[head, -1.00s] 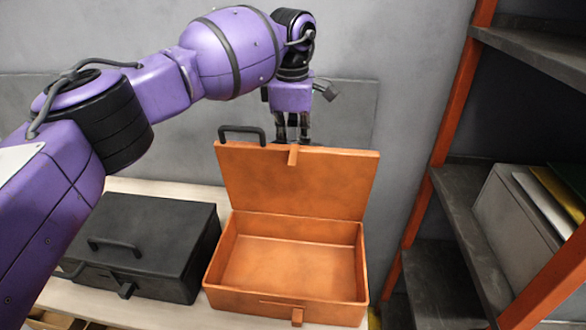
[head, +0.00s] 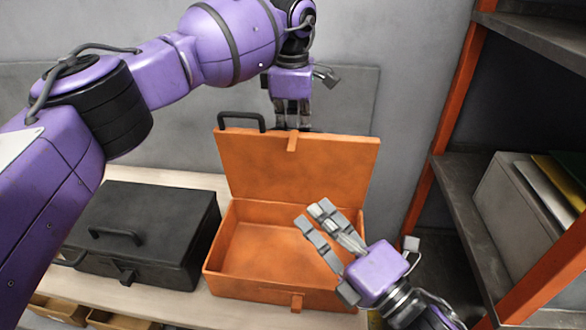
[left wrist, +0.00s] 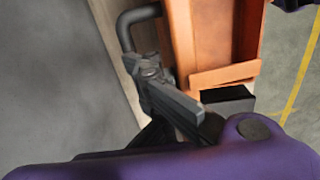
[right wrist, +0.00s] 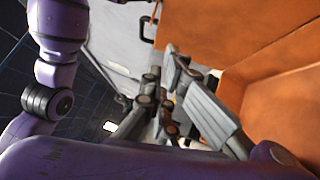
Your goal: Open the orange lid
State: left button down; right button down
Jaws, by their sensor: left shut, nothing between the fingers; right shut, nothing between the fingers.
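The orange box (head: 262,292) stands on the table with its orange lid (head: 300,165) standing upright at the back, leaning slightly backward. A black handle (head: 240,120) sits at the lid's upper left. My left gripper (head: 292,125) points down just behind the lid's top edge. It is shut and empty; its fingers lie beside the lid in the left wrist view (left wrist: 178,105). My right gripper (head: 312,214) is shut and empty, over the right part of the open box and in front of the lid. It hides the box's right side. The lid also shows in the right wrist view (right wrist: 210,30).
A closed black box (head: 150,220) stands just left of the orange box. A shelf with an orange post (head: 440,150) and a grey bin (head: 515,210) is on the right. Drawers (head: 60,310) show below the table at lower left. A grey wall is behind.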

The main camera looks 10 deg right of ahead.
pick_arm(q)
jog(key=shift+a+f, duration=0.25)
jog(key=shift+f, duration=0.15)
jog(key=shift+w, duration=0.1)
pick_arm(e)
jog(key=w+a+r, duration=0.2)
jog(key=w+a, duration=0.1)
jog(key=w, duration=0.8)
jog(key=shift+r, duration=0.15)
pick_arm(q)
jog(key=shift+r, duration=0.1)
pick_arm(e)
jog(key=shift+w+d+r, duration=0.15)
jog(key=shift+w+r, duration=0.15)
jog(key=shift+w, duration=0.3)
